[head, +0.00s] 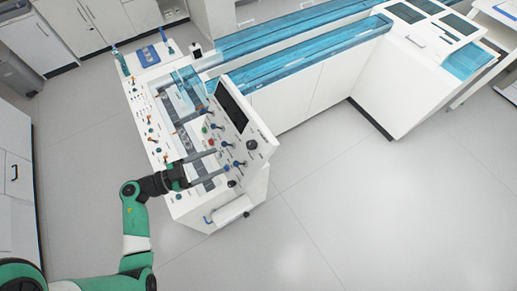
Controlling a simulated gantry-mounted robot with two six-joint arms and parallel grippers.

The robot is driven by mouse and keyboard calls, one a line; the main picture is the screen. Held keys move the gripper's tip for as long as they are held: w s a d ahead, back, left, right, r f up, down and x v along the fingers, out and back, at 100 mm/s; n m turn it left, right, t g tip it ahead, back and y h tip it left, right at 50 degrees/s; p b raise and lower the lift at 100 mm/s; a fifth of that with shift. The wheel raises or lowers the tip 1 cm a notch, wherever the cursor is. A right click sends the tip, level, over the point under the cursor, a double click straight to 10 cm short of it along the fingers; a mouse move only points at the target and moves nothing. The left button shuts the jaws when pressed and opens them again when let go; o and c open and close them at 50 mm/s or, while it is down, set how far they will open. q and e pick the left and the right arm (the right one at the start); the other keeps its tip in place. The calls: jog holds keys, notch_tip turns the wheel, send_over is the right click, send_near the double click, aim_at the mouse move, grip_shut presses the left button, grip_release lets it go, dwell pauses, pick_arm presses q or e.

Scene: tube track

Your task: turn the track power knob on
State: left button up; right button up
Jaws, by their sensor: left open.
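A white machine console (240,190) stands left of centre, with a tilted control panel on its side. Labels are too small to read, so I cannot tell which is the track power knob. My left gripper (221,163) is open, its two fingers pointing right toward the lower controls of the panel. I cannot tell whether it touches any of them. My right gripper is not in view.
A dark screen (231,105) sits on the upper panel. Small fittings line the console top on the left. Blue clear-covered tracks (310,53) run to a white cabinet unit (418,85) at the upper right. The grey floor (370,210) at right is clear.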

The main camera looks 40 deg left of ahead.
aim_at(248, 146)
pick_arm(q)
jog(key=x, duration=1.1)
jog(key=shift+w+a+b, duration=0.2)
jog(key=shift+w+b, duration=0.2)
jog(key=shift+r, duration=0.1)
grip_shut()
